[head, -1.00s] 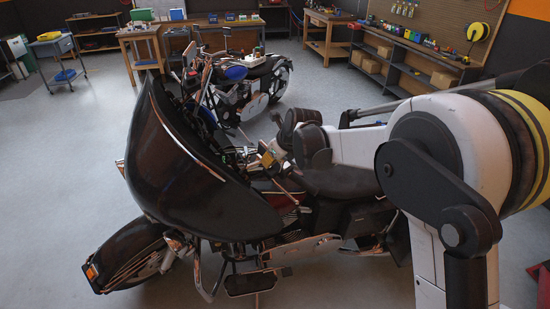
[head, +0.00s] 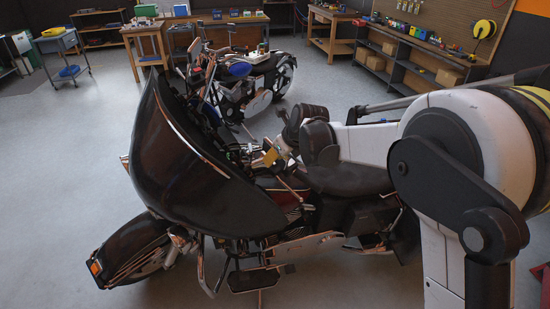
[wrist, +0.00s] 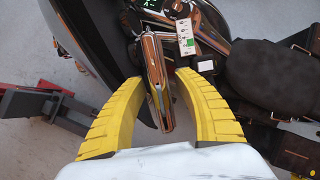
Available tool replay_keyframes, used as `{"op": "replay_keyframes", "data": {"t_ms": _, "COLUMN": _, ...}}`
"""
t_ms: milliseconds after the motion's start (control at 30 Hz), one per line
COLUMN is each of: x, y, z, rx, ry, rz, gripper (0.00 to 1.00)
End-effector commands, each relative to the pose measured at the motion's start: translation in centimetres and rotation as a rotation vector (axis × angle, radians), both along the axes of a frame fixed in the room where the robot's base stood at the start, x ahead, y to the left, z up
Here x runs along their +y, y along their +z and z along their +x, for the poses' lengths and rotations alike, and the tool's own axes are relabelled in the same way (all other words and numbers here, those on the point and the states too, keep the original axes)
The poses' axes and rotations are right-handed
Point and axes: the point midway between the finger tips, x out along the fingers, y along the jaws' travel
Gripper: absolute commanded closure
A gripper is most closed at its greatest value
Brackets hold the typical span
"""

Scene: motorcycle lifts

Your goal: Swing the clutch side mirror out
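The motorcycle has a large black front fairing (head: 175,165) in the head view, facing the lower left. In the wrist view a long chrome part (wrist: 156,80), which looks like the clutch side mirror seen nearly edge-on, reaches down between the yellow fingers of my gripper (wrist: 160,78). The fingers are apart, one on each side of it, with a gap visible at least on the right. In the head view my gripper (head: 271,157) is a small yellow patch behind the fairing, at the handlebar area. The mirror cannot be made out there.
The black seat (head: 345,178) lies right of my gripper. In the wrist view the fairing (wrist: 85,35) is close on the left, and a chrome bar with a white-green label (wrist: 185,38) is beside the fingers. A second motorcycle (head: 245,85) stands behind, with benches beyond.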

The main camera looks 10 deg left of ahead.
Motion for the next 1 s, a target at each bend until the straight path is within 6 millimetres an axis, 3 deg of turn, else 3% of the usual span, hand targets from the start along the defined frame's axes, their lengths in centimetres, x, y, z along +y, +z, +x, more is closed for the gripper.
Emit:
{"op": "replay_keyframes", "data": {"t_ms": 500, "x": -3.9, "y": 8.2, "z": -4.5, "rx": 0.001, "ry": 0.000, "rz": 0.001, "gripper": 0.62}}
{"op": "replay_keyframes", "data": {"t_ms": 1000, "x": -4.6, "y": 9.2, "z": -5.1, "rx": -0.006, "ry": 0.010, "rz": -0.008, "gripper": 0.62}}
